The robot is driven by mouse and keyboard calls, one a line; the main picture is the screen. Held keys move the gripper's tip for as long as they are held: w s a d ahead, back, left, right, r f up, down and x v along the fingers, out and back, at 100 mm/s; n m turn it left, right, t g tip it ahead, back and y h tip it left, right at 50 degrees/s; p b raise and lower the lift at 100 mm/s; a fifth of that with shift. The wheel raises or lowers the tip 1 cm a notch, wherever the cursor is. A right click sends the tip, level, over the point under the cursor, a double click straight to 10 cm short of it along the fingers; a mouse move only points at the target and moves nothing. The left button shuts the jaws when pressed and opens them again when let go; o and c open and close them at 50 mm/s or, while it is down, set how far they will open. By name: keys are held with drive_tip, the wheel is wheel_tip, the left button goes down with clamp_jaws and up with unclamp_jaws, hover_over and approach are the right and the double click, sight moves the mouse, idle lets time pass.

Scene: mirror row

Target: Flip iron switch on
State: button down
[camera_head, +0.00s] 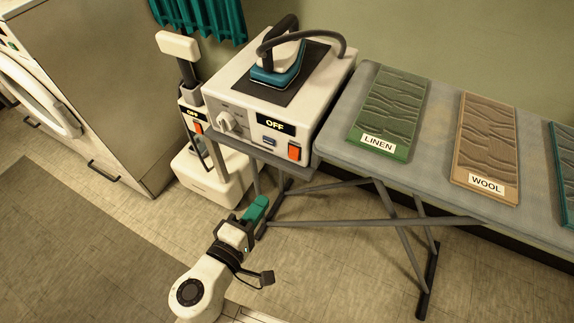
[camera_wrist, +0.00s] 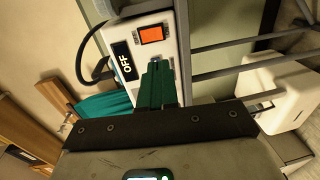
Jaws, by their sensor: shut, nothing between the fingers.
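The iron station (camera_head: 238,83) is a white box on a stand, with a teal iron (camera_head: 276,72) resting on its dark top pad. Its front carries a black OFF label (camera_head: 273,124), a dial (camera_head: 228,121) and an orange rocker switch (camera_head: 294,151). My gripper (camera_head: 262,204) has teal fingers pressed together. It is low in front of the station, apart from the switch in the head view. In the wrist view the shut fingers (camera_wrist: 157,80) overlap a white panel with an OFF label (camera_wrist: 124,60) and an orange switch (camera_wrist: 152,34).
A second unit with its own OFF label (camera_head: 192,113) and orange switch (camera_head: 197,128) stands left of the station. The ironing board (camera_head: 441,99) and its crossed legs extend right. A washing machine (camera_head: 110,80) stands left. Floor is clear at lower left.

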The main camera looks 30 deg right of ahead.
sight(293, 159)
drive_tip(key=p+x, duration=0.1)
drive_tip(key=x, duration=1.1)
drive_tip(key=shift+w+d, duration=0.15)
drive_tip(key=shift+d, duration=0.15)
drive_tip(key=shift+w+d+f, duration=0.1)
drive_tip(key=shift+w+d, duration=0.15)
drive_tip(key=shift+d, duration=0.05)
drive_tip(key=shift+d+f, duration=0.1)
drive_tip(key=shift+f, duration=0.05)
drive_tip(key=shift+w, duration=0.1)
